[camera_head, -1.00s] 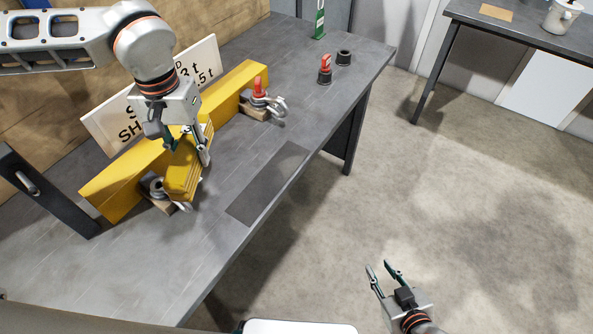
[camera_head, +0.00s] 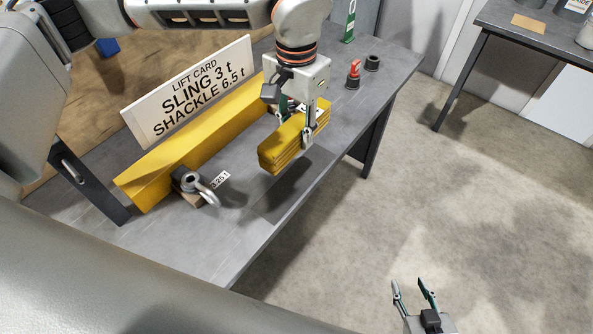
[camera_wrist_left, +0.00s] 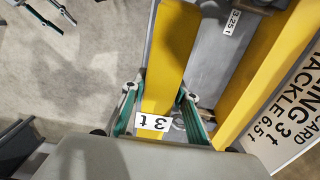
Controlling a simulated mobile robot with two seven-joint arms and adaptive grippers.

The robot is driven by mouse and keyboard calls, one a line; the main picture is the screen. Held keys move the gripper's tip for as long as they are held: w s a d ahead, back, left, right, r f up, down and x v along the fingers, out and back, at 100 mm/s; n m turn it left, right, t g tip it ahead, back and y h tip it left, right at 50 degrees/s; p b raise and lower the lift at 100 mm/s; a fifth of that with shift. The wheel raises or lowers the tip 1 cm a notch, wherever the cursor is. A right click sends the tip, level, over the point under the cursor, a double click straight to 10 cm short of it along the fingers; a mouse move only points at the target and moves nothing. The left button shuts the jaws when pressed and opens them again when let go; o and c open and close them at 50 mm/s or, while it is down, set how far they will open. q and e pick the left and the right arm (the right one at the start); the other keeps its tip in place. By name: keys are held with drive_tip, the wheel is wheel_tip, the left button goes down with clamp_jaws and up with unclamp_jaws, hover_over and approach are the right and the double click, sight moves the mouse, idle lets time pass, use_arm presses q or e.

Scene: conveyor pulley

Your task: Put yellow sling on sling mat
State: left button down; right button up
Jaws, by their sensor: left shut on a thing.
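The yellow sling (camera_head: 279,152) is a folded, stacked strap. My left gripper (camera_head: 297,122) is shut on it and holds it above the table over the dark sling mat (camera_head: 281,203). The sling hides part of the mat, and a shadow falls there. In the left wrist view the sling (camera_wrist_left: 172,55) lies between both fingers (camera_wrist_left: 156,92), with a white "3 t" tag (camera_wrist_left: 153,123) on it. My right gripper (camera_head: 408,284) is open and empty, over the floor beyond the table's front edge.
A long yellow bar (camera_head: 190,155) lies behind, before a white lift card (camera_head: 190,95) reading sling 3 t, shackle 6.5 t. A shackle (camera_head: 193,183) with a 3.25 t label stands left of the sling. A red-topped item (camera_head: 353,74) and a dark ring (camera_head: 372,62) stand far back.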

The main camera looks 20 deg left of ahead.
sight(297, 180)
use_arm(q)
wheel_tip(297, 180, down, 14)
drive_tip(key=shift+r, duration=0.25)
drive_tip(key=shift+f, duration=0.15)
drive_tip(key=c, duration=1.6)
unclamp_jaws()
wheel_tip(297, 180, up, 12)
drive_tip(key=shift+r, duration=0.1)
